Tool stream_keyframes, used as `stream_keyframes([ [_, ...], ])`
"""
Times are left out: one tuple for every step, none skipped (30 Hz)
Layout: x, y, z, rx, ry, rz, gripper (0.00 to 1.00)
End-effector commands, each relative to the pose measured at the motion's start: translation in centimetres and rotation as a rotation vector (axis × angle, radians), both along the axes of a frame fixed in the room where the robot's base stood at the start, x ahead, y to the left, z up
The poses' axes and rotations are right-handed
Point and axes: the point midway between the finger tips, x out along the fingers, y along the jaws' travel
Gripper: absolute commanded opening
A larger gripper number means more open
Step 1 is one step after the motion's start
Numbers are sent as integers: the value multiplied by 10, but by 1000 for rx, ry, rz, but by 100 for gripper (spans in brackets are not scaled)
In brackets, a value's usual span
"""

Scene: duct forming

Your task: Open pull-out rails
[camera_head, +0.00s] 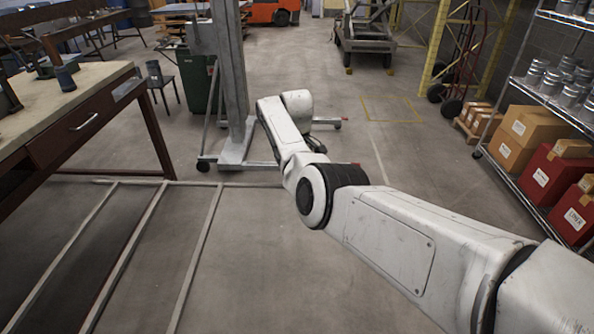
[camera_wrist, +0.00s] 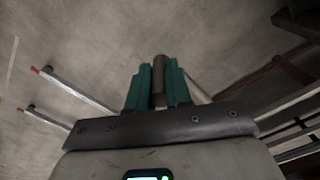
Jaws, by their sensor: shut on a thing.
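Light metal rails (camera_head: 196,258) extend from the lower left in the head view, joined by a crossbar (camera_head: 110,182) at their far end. The crossbar's right end passes behind my arm. Parallel rails also show at the lower right of the wrist view (camera_wrist: 292,137). My gripper (camera_wrist: 158,84) has its green fingers shut on a short dark bar (camera_wrist: 158,72), which stands up between them. A pale strip shows just behind the right finger. Which rail the dark bar belongs to cannot be told. My arm's end hides the grip in the head view.
A lift stand (camera_head: 236,150) stands close beyond my arm; its red-tipped legs show in the wrist view (camera_wrist: 75,92). A workbench (camera_head: 75,125) is at left. Shelving with boxes (camera_head: 535,130) is at right. The floor between my arm and the shelving is clear.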

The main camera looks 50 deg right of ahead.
Motion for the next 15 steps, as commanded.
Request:
stream_keyframes([
  [5, -2, 4, -7, -19, 0, 0],
  [5, -2, 4, -8, -20, 0, 0],
  [5, -2, 4, -7, -21, 0, 0],
  [5, -2, 4, -7, -21, -1, 0],
  [5, -2, 5, -8, -21, -1, 0],
  [5, -2, 5, -8, -22, -1, 0],
  [5, -2, 5, -8, -22, -1, 0],
  [5, -2, 5, -8, -22, -1, 0],
  [5, -2, 5, -8, -22, -1, 22],
  [5, -2, 5, -8, -22, -1, 25],
  [5, -2, 5, -8, -21, -1, 28],
  [5, -2, 5, -9, -20, -1, 32],
  [5, -2, 5, -9, -20, -1, 34],
  [5, -2, 5, -9, -19, -1, 37],
  [4, -2, 4, -8, -18, -1, 41],
])
